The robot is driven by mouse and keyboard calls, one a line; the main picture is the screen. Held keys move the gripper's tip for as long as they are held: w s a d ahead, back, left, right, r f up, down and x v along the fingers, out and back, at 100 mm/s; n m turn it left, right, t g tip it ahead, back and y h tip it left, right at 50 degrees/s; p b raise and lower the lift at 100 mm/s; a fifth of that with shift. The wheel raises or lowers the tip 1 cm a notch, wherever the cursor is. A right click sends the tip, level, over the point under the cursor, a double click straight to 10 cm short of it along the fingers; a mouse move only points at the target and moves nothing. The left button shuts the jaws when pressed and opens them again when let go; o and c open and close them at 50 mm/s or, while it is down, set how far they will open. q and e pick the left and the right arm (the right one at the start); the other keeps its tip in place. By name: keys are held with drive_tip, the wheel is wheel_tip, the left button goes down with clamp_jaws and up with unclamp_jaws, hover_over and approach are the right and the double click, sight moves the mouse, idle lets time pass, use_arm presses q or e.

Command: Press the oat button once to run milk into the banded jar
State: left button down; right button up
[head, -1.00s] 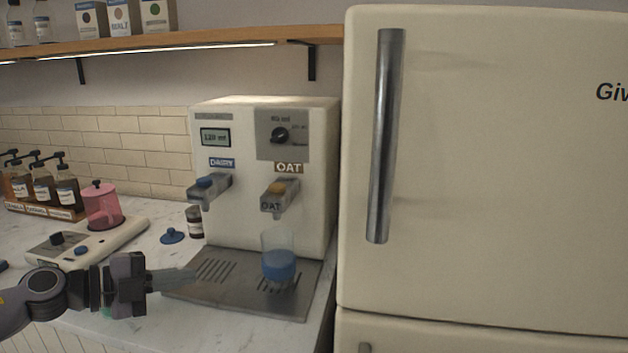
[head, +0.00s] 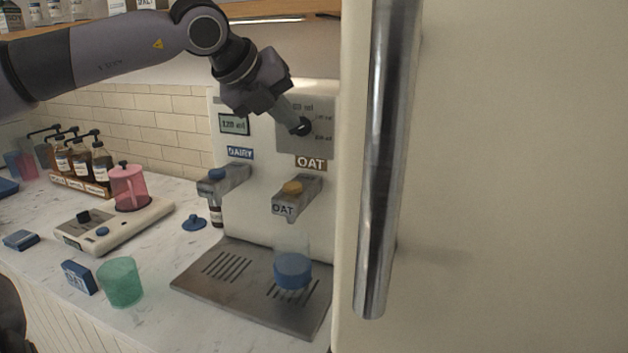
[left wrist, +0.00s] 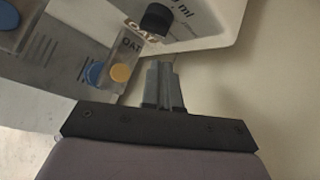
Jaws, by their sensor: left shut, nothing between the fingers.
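The milk dispenser (head: 270,215) stands beside the fridge. Its yellow oat button (head: 293,188) tops the right spout, under the OAT label; it also shows in the left wrist view (left wrist: 121,73). The clear jar with a blue band (head: 292,268) stands on the drip tray under the oat spout. My left gripper (head: 300,126) is shut and empty, in front of the dispenser's black dial, above the oat button. In the left wrist view its fingers (left wrist: 162,80) are together near the black dial (left wrist: 157,18). My right gripper is not in view.
The dairy spout with a blue button (head: 216,174) is left of the oat spout. A green cup (head: 120,282), a blue block (head: 79,277) and a scale with a pink jug (head: 129,187) stand on the counter. The fridge handle (head: 385,160) is close on the right.

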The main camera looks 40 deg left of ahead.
use_arm(q)
drive_tip(key=shift+s+r, duration=0.1)
drive_tip(key=shift+r, duration=0.05)
drive_tip(key=b, duration=0.4)
hover_over(288, 187)
wheel_tip(288, 187, down, 8)
drive_tip(key=shift+a+r, duration=0.1)
drive_tip(key=shift+r, duration=0.1)
drive_tip(key=shift+f+b, duration=0.6)
drive_tip(key=shift+f, duration=0.1)
idle(1.5)
drive_tip(key=shift+f+b, duration=0.35)
drive_tip(key=shift+b, duration=0.35)
